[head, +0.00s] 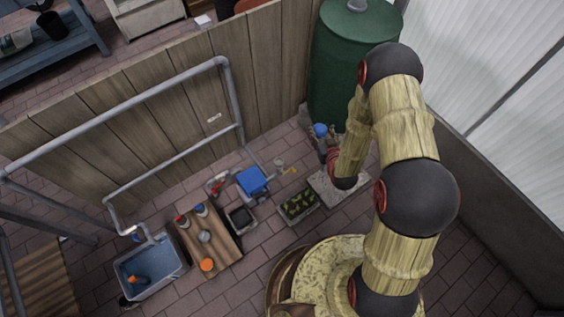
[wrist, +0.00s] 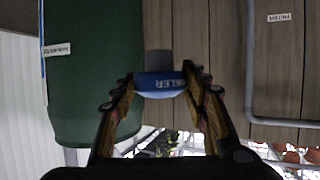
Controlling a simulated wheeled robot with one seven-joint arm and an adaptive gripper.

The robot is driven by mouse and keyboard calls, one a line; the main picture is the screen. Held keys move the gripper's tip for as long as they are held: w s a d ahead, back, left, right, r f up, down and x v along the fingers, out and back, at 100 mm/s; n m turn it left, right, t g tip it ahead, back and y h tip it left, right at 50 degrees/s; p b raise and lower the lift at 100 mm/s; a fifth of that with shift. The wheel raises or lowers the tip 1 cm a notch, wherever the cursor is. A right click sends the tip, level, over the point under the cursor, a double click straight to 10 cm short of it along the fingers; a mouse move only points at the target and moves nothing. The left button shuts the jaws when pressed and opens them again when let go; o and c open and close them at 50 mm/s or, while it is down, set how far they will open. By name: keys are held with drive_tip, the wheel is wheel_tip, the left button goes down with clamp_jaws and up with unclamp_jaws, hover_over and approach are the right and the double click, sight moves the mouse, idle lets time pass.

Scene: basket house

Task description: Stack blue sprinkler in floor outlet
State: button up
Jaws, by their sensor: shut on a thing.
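The blue sprinkler (head: 320,129) is held up near the front of the green tank. I cannot clearly make out the floor outlet. A small pale fitting (head: 279,162) with a yellow part lies on the floor by the fence, left of my gripper. My arm hides some floor.
The green tank (head: 335,70) stands behind my gripper, and a plank fence (head: 180,110) with grey pipes runs left. On the floor are a blue box (head: 252,181), a planter (head: 299,205), a pale slab (head: 345,190), a wooden table (head: 222,240) and a water tub (head: 150,269).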

drive_tip(key=s+a+f+n+g+y+p, duration=0.1)
drive_tip(key=s+a+f+n+y+p, duration=0.2)
drive_tip(key=f, duration=0.9)
drive_tip(key=a+f+n+g+y+p, duration=0.15)
drive_tip(key=a+f, duration=0.25)
drive_tip(key=f, duration=0.9)
drive_tip(key=shift+t+y, duration=0.25)
drive_tip(key=shift+y, duration=0.1)
drive_tip(key=w+a+f+b, duration=0.3)
drive_tip(key=w+a+f, duration=0.1)
drive_tip(key=w, duration=0.1)
drive_tip(key=w+a+f+b, duration=0.4)
drive_tip(key=w+a+f, duration=0.1)
drive_tip(key=shift+f, duration=0.3)
drive_tip(key=shift+w+a+f+b, duration=0.1)
drive_tip(key=shift+w+f+b, duration=0.1)
drive_tip(key=shift+f+b, duration=0.15)
drive_tip(key=shift+w+f+b, duration=0.1)
drive_tip(key=shift+f+b, duration=0.55)
drive_tip(key=shift+f, duration=0.8)
drive_tip(key=shift+f, duration=0.1)
